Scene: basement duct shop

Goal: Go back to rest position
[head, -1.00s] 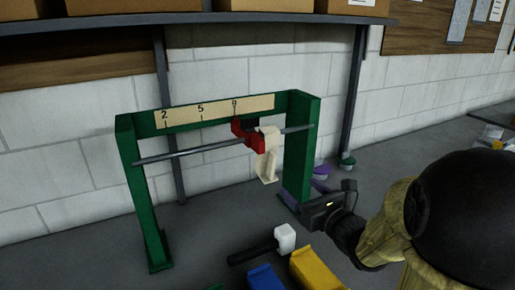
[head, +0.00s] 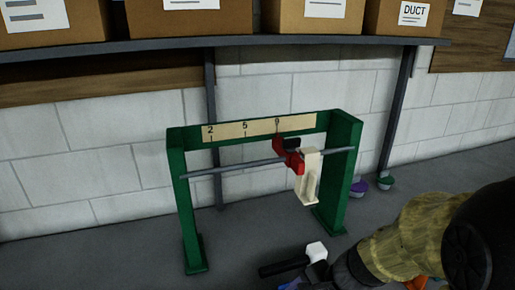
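My gripper (head: 318,272) is a small dark shape at the bottom of the head view, in front of the mallet's white head. Its fingers are too small and dark to tell whether they are open. My arm comes in from the right edge. The green frame (head: 342,180) stands upright on the floor with a numbered strip (head: 244,128) on its top bar. A grey rod (head: 225,170) crosses it. A red slider (head: 293,159) sits on the rod below the strip's rightmost mark. A cream hook-like piece (head: 309,180) hangs beside it, clear of my gripper.
A mallet (head: 317,252) with a white head and black handle lies in front of the frame. A shelf (head: 140,42) with cardboard boxes runs above. The floor left of the frame is clear.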

